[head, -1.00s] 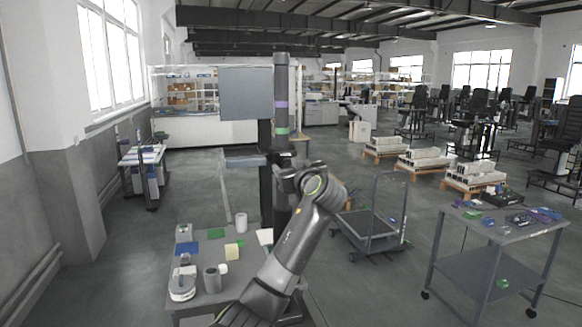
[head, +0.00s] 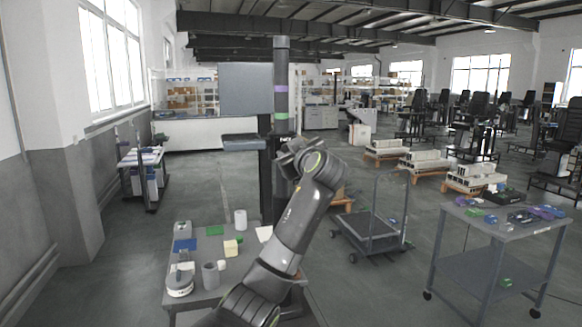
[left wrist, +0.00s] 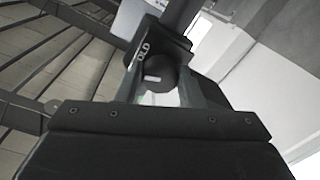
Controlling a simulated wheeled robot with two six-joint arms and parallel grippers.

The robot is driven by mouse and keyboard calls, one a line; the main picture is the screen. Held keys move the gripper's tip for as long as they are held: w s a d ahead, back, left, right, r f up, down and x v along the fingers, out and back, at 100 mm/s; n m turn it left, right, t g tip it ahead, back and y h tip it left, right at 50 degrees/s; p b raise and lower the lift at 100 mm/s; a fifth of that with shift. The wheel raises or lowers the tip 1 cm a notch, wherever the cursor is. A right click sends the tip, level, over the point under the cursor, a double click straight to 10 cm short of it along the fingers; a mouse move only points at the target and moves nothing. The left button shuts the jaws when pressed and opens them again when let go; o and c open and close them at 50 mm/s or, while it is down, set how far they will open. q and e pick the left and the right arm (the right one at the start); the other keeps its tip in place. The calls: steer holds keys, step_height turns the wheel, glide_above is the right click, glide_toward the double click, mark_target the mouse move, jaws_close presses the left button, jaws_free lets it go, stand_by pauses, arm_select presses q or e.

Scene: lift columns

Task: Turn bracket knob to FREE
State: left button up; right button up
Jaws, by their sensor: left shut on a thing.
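A grey banded post (head: 281,75) stands on a dark column, with a bracket (head: 245,142) sticking out to its left. My left gripper (head: 293,152) is at the post, just right of the bracket. In the left wrist view the dark round knob (left wrist: 164,75) sits between my fingers (left wrist: 168,90), which are shut on it. A white mark on the knob lies nearly level in that picture. Letters reading "OLD" (left wrist: 145,50) show beside the knob; the rest of the label is hidden. The word FREE is not visible. My right gripper is not in view.
A grey table (head: 210,300) with cups and small blocks stands front left. A flat trolley (head: 370,235) is right of the column, and a cart with small parts (head: 480,230) is further right. Open floor lies between them.

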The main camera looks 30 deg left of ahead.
arm_select(q)
steer(key=shift+s+a+n+h+b, duration=0.1)
steer(key=shift+n+h+b, duration=0.15)
steer(key=shift+n+b, duration=3.3)
steer(key=shift+n+h+b, duration=0.25)
steer(key=shift+n+b, duration=3.1)
steer(key=shift+b, duration=0.4)
steer(key=o, duration=1)
steer(key=shift+c, duration=0.2)
